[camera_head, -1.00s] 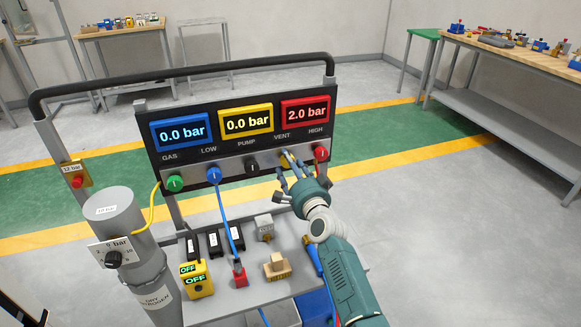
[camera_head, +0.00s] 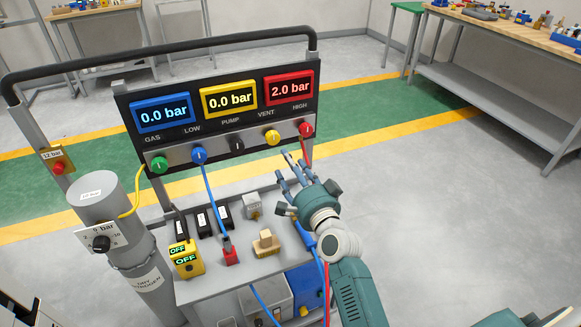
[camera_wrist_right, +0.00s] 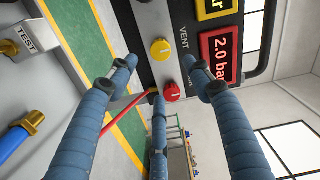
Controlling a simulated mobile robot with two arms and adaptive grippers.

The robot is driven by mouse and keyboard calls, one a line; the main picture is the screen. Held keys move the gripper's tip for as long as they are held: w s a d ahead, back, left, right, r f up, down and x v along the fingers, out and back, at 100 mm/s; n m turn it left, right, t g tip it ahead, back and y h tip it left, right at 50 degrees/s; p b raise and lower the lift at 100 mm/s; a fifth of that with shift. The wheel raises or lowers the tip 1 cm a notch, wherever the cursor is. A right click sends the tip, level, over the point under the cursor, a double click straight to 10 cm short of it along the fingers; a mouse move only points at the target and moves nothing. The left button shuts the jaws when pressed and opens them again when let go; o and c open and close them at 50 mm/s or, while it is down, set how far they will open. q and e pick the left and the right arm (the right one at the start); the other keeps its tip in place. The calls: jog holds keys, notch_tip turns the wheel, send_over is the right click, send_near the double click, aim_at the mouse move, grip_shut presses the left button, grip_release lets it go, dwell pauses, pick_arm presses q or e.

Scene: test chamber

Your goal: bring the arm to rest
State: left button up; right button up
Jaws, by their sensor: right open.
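My right arm comes in from the lower right in the head view. Its gripper (camera_head: 290,182) is open and empty, in front of the panel's lower right part and apart from the knobs. In the right wrist view the blue fingers (camera_wrist_right: 158,105) are spread with nothing between them. The yellow vent knob (camera_head: 271,138) and red high knob (camera_head: 306,129) lie beyond the fingers; the yellow knob (camera_wrist_right: 160,49) and red knob (camera_wrist_right: 172,92) also show in the wrist view. My left gripper is not in view.
The panel has a blue display (camera_head: 163,113), a yellow display (camera_head: 229,100) and a red display (camera_head: 289,89) reading 2.0 bar. The cart shelf (camera_head: 213,285) holds a yellow OFF box (camera_head: 187,260) and fittings. A grey cylinder (camera_head: 107,215) stands left. Floor at right is clear.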

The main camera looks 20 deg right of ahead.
jog(key=s+a+f+n+g+y, duration=0.1)
jog(key=s+a+f+n+g, duration=0.25)
jog(key=s+f+n, duration=0.45)
jog(key=s+a+f+n+g+y, duration=0.1)
jog(key=s+a+f+n+g, duration=0.3)
jog(key=s, duration=0.5)
jog(key=s+d+f+n+g+h, duration=0.1)
jog(key=s+d+f+n+g, duration=0.1)
jog(key=s, duration=0.5)
jog(key=s+d+f+n+g+h, duration=0.1)
jog(key=s+f+g, duration=0.15)
jog(key=s, duration=0.45)
jog(key=s+d+f+n+g, duration=0.1)
jog(key=s+d+n+g, duration=0.15)
jog(key=s, duration=0.55)
notch_tip(320, 180, down, 27)
jog(key=s+g, duration=0.1)
jog(key=s+d+f+g, duration=0.1)
jog(key=s+d+f, duration=0.1)
jog(key=s+f, duration=1.3)
jog(key=shift+s+d+f+h, duration=0.2)
jog(key=shift+s+f+h, duration=0.1)
jog(key=shift+s, duration=0.75)
